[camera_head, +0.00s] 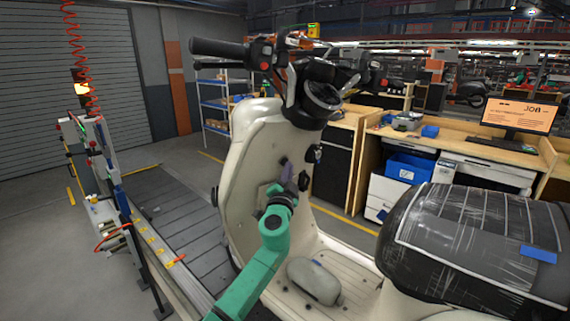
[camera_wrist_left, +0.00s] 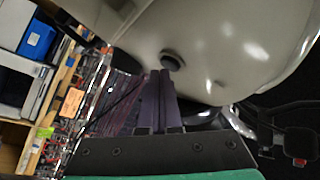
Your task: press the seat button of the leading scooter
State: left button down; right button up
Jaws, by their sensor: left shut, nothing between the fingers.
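The cream scooter (camera_head: 252,150) stands on the slat conveyor, with its inner front panel facing me. My left gripper (camera_head: 288,172) is in front of that panel, at the end of my green arm. Its fingers (camera_wrist_left: 160,76) are shut together and hold nothing. In the left wrist view, a round dark button (camera_wrist_left: 172,60) sits on the cream surface just beyond the fingertips. I cannot tell whether the tips touch it. In the head view, the gripper covers part of the panel there. A black ignition part (camera_head: 315,153) sits higher on the panel. My right gripper is not in view.
The scooter's seat (camera_head: 470,225) is wrapped in dark plastic, with a blue tag. Handlebars (camera_head: 220,48) stick out above the panel. A post with a red coiled hose (camera_head: 75,45) stands left of the conveyor (camera_head: 170,215). Workbenches with a monitor (camera_head: 518,115) stand behind.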

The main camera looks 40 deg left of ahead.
pick_arm(q)
jog(key=shift+a+r, duration=0.15)
jog(key=shift+a, duration=0.25)
dwell(0.3)
jog(key=shift+d, duration=0.1)
jog(key=shift+s+d+f+b, duration=0.1)
jog(key=shift+d+f+b, duration=0.25)
jog(key=shift+d, duration=0.4)
jog(key=d, duration=0.3)
jog(key=d+f, duration=0.1)
jog(key=d, duration=0.1)
jog(key=shift+s+b, duration=0.35)
jog(key=shift+b, duration=0.05)
jog(key=shift+a, duration=0.1)
